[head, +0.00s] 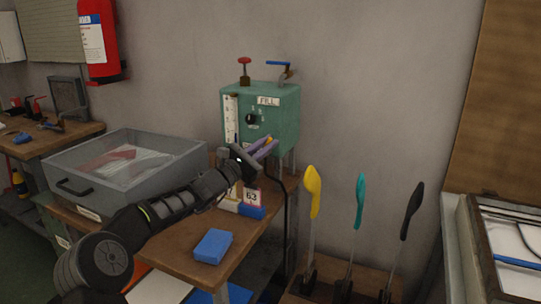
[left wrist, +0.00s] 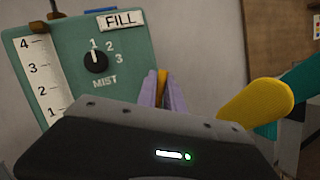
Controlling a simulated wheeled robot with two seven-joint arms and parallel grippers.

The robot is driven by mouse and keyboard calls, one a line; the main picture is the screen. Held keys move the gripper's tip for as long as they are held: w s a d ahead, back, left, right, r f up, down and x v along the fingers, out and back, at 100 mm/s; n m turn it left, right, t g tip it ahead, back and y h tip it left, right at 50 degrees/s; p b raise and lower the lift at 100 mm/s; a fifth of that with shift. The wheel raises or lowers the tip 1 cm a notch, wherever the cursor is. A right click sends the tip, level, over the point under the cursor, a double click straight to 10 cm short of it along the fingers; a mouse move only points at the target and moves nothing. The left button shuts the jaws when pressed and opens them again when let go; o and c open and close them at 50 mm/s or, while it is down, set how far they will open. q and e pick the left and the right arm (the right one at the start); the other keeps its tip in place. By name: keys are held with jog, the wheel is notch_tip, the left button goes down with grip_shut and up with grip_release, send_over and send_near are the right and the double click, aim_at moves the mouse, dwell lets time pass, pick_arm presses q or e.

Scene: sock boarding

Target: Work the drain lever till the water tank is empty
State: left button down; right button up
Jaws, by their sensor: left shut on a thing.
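The water tank (head: 275,125) is a green box with a FILL label, a dial and a white level scale (head: 231,118). It stands on legs at the back of the wooden bench, and its front also shows in the left wrist view (left wrist: 125,70). My left gripper (head: 266,147), with purple fingers, is in front of the tank's lower right. It is shut on a small yellow-orange piece (left wrist: 162,82), apparently the drain lever, mostly hidden between the fingers. The water level is too small to read. My right gripper is not in view.
A grey lidded box (head: 130,170) stands left on the bench. A blue block (head: 213,246) and a card marked 63 (head: 251,197) are near my arm. Yellow (head: 312,190), teal (head: 360,200) and black (head: 411,210) foot forms stand to the right.

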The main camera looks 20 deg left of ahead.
pick_arm(q)
jog(key=shift+a+n+t+y+b, duration=0.25)
jog(key=shift+n+t+y+b, duration=0.1)
jog(key=shift+n, duration=0.35)
jog(key=c, duration=1.5)
grip_release()
jog(key=shift+r, duration=0.1)
jog(key=shift+b+v, duration=0.3)
jog(key=shift+v, duration=3.65)
